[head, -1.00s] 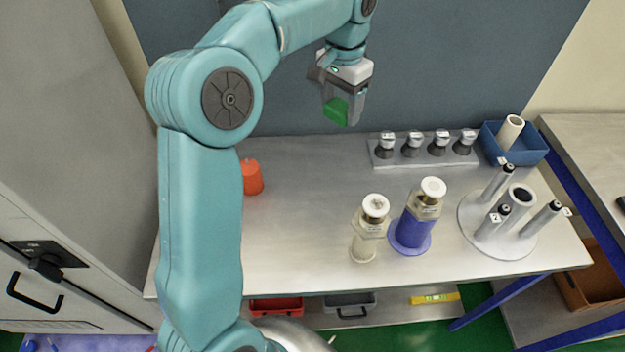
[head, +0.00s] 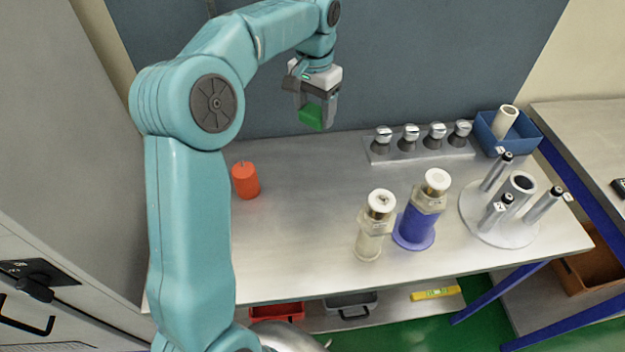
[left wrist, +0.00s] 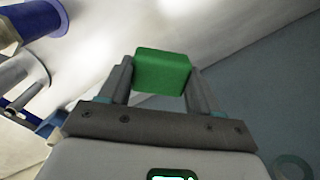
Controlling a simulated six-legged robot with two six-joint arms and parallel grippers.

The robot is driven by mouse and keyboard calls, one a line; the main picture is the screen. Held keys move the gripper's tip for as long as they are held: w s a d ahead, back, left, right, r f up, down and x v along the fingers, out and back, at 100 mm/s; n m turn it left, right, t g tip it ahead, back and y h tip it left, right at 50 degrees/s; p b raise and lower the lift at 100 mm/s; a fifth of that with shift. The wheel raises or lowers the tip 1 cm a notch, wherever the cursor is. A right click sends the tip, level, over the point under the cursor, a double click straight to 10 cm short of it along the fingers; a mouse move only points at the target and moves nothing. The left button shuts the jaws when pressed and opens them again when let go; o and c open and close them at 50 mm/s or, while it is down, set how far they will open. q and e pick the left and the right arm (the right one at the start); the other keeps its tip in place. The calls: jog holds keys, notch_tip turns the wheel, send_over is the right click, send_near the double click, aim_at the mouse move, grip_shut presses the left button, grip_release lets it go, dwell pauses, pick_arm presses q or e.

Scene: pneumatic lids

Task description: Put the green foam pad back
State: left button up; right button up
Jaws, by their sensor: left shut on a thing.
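The green foam pad (head: 312,117) is a small block held between the fingers of my left gripper (head: 316,119). In the left wrist view the pad (left wrist: 162,71) sits squarely between both fingertips of the left gripper (left wrist: 161,80), which are shut on it. The gripper points down and is above the back of the metal table (head: 290,240), clear of the table top as far as I can tell. My right gripper is not in view.
A red-orange cylinder (head: 245,180) stands at the table's left. A clear jar (head: 374,228) and a blue jar (head: 420,218) stand in the middle. A rack of knobs (head: 420,150), a blue bin (head: 508,132) and a round stand with posts (head: 500,215) are at right.

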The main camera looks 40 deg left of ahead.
pick_arm(q)
send_over(313, 180)
notch_tip(313, 180, down, 16)
jog(key=shift+r+p, duration=0.1)
jog(key=shift+p, duration=0.2)
notch_tip(313, 180, down, 4)
jog(key=shift+a+f+p, duration=0.1)
jog(key=shift+f+p, duration=0.05)
jog(key=shift+p, duration=0.15)
jog(key=shift+f, duration=0.15)
jog(key=o, duration=0.9)
jog(key=shift+o, duration=0.2)
